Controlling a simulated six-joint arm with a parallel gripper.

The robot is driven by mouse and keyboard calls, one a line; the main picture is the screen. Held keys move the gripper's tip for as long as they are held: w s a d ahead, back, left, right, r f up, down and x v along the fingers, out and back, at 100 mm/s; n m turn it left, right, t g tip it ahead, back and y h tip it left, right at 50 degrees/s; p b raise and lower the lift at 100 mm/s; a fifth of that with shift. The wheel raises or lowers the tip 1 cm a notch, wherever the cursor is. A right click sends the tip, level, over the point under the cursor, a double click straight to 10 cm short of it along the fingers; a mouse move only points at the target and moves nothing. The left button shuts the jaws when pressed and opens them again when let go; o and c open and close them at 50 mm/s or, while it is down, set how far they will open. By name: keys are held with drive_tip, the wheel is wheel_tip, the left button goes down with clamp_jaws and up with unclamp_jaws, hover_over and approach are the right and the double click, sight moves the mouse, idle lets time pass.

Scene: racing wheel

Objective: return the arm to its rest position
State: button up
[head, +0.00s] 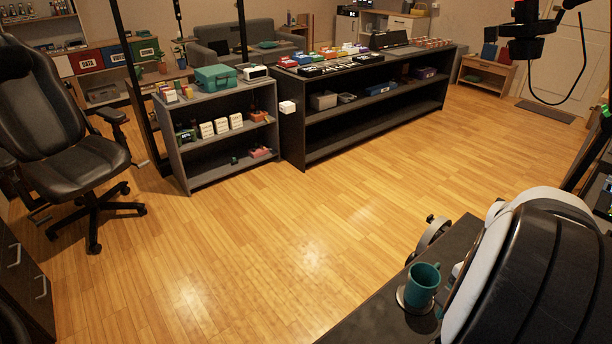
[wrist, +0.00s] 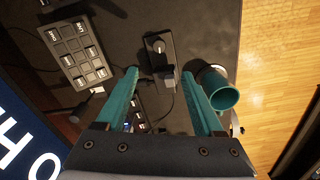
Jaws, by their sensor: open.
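My gripper (wrist: 160,76) shows in the wrist view as two teal fingers set wide apart over a dark desk top (wrist: 205,28). Nothing is held between the fingers. A small black device with a knob (wrist: 158,45) and its cables lie on the desk beyond and between the fingertips. A teal mug (wrist: 224,97) stands just right of the right finger; whether they touch cannot be told. The mug there (head: 421,287) stands upright on a round coaster (head: 404,300).
A button box (wrist: 76,52) lies at the left of the desk, and a screen with white letters (wrist: 25,140) is at lower left. Wooden floor (head: 270,235) is open beyond the desk edge. An office chair (head: 70,140) and low shelves (head: 215,135) stand farther off.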

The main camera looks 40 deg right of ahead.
drive_tip(key=w+a+r+n, duration=0.1)
drive_tip(key=w+a+n, duration=0.45)
drive_tip(key=a, duration=0.45)
drive_tip(key=w+a+r+n, duration=0.1)
drive_tip(key=w+a+n, duration=0.3)
drive_tip(key=w+a, duration=0.4)
drive_tip(key=s+a+n+y, duration=0.1)
drive_tip(key=s+a+n, duration=0.2)
drive_tip(key=a, duration=0.5)
drive_tip(key=s+a+r+n, duration=0.1)
drive_tip(key=s+a+n, duration=0.2)
drive_tip(key=a, duration=0.4)
drive_tip(key=shift+s+a+y, duration=0.35)
drive_tip(key=shift+s+y, duration=0.05)
drive_tip(key=shift+s, duration=0.05)
drive_tip(key=shift+r+n, duration=0.1)
drive_tip(key=shift+n, duration=0.15)
